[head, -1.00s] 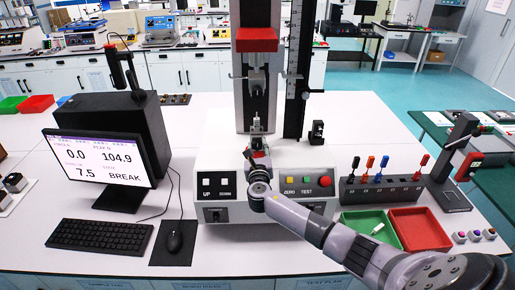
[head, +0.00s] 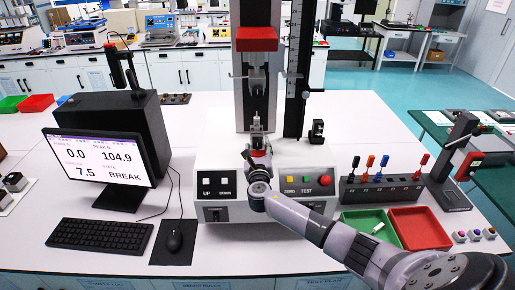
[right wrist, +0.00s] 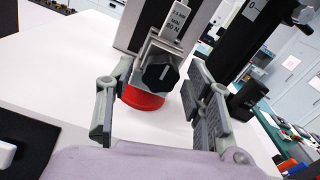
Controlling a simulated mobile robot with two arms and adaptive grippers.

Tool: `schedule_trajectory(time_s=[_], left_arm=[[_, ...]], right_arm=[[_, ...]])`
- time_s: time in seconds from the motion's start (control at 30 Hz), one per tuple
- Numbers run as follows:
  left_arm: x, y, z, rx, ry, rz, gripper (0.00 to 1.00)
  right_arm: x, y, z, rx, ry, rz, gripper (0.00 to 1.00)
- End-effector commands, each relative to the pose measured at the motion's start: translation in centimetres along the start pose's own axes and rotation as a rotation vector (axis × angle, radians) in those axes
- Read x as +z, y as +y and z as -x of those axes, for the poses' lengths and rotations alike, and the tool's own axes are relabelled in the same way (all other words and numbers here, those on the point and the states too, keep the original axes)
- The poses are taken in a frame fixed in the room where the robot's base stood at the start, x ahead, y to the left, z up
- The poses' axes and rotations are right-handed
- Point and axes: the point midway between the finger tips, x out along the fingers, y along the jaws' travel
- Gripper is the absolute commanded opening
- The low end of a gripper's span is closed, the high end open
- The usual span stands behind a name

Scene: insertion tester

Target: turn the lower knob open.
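The lower knob (right wrist: 160,72) is black and ribbed with a white mark. In the right wrist view my right gripper (right wrist: 155,112) is open, with one finger on each side of the knob and clear gaps between. In the head view my right gripper (head: 257,160) is in front of the lower grip (head: 257,126) and hides the knob. The upper grip (head: 257,80) hangs above, apart from the lower one. My left gripper is not in view.
A monitor (head: 98,165) and keyboard (head: 101,234) stand at left. A screwdriver rack (head: 380,191), a green bin (head: 352,217) and a red bin (head: 419,229) stand at right.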

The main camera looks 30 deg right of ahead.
Motion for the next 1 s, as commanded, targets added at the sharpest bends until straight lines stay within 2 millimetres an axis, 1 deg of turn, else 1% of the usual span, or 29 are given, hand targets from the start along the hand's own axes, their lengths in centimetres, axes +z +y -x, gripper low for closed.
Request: schedule_trajectory(time_s=[0.27, 0.37, 0.43, 0.57, 0.8, 0.9, 1.0], left_arm=[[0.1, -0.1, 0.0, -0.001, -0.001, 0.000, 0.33], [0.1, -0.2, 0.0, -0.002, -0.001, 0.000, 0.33], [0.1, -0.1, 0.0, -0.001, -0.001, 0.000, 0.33], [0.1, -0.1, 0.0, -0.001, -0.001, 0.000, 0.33], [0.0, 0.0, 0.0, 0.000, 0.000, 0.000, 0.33], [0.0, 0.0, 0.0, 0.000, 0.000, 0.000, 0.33], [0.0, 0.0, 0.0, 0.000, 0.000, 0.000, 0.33]], right_arm=[[0.1, 0.0, 0.0, -0.001, -0.002, -0.001, 0.50], [0.1, 0.0, 0.4, 0.001, -0.002, -0.001, 0.50], [0.0, 0.0, 1.0, 0.001, -0.002, -0.002, 0.50], [0.0, 0.0, 3.1, 0.002, -0.001, -0.002, 0.50], [0.0, 0.0, 8.2, 0.002, 0.000, -0.002, 0.50], [0.0, 0.0, 9.9, 0.002, 0.001, -0.001, 0.50], [0.0, 0.0, 11.1, 0.001, 0.000, -0.001, 0.50]])
